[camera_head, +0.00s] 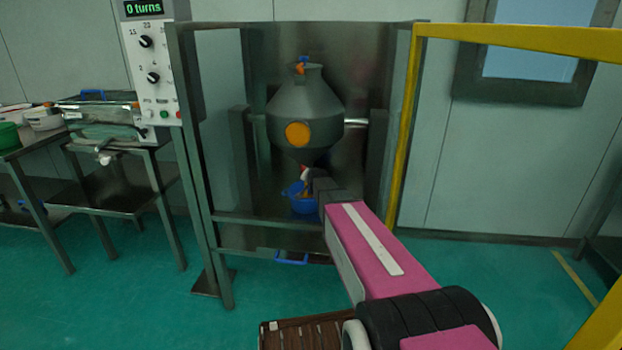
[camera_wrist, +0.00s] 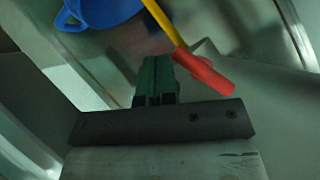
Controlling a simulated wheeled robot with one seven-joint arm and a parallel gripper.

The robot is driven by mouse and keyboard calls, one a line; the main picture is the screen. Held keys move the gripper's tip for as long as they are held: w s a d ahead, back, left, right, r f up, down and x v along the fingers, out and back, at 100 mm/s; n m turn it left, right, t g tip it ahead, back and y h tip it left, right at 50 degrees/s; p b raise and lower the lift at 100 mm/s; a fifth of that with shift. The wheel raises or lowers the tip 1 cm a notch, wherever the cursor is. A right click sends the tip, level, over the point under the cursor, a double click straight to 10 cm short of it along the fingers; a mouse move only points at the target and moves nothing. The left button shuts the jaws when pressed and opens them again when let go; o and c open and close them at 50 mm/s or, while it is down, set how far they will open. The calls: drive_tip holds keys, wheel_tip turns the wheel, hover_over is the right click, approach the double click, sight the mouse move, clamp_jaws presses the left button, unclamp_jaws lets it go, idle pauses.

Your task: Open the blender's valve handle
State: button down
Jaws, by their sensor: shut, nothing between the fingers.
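The grey double-cone blender (camera_head: 322,112) hangs in a metal frame in the head view, with an orange disc on its side. The valve handle (camera_wrist: 205,73) shows in the wrist view as a red grip on a yellow rod. Its red end is also small below the blender's cone in the head view (camera_head: 304,172). My gripper (camera_wrist: 157,64) has its green and black fingers shut together with nothing between them. They are just left of the red grip in the wrist view. I cannot tell whether they touch it.
A blue bucket (camera_head: 302,204) stands under the blender, and also shows at the wrist view's top left (camera_wrist: 100,12). Frame posts (camera_head: 188,150) and a yellow bar (camera_head: 405,120) flank my arm. A control panel (camera_head: 150,75) reads "0 turns". Tables stand at left.

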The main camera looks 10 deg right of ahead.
drive_tip(key=shift+w+a+f, duration=0.1)
drive_tip(key=shift+a+f, duration=0.1)
drive_tip(key=shift+f, duration=0.1)
drive_tip(key=shift+a+f, duration=0.1)
drive_tip(key=shift+r, duration=0.2)
idle(0.6)
drive_tip(key=shift+r, duration=0.65)
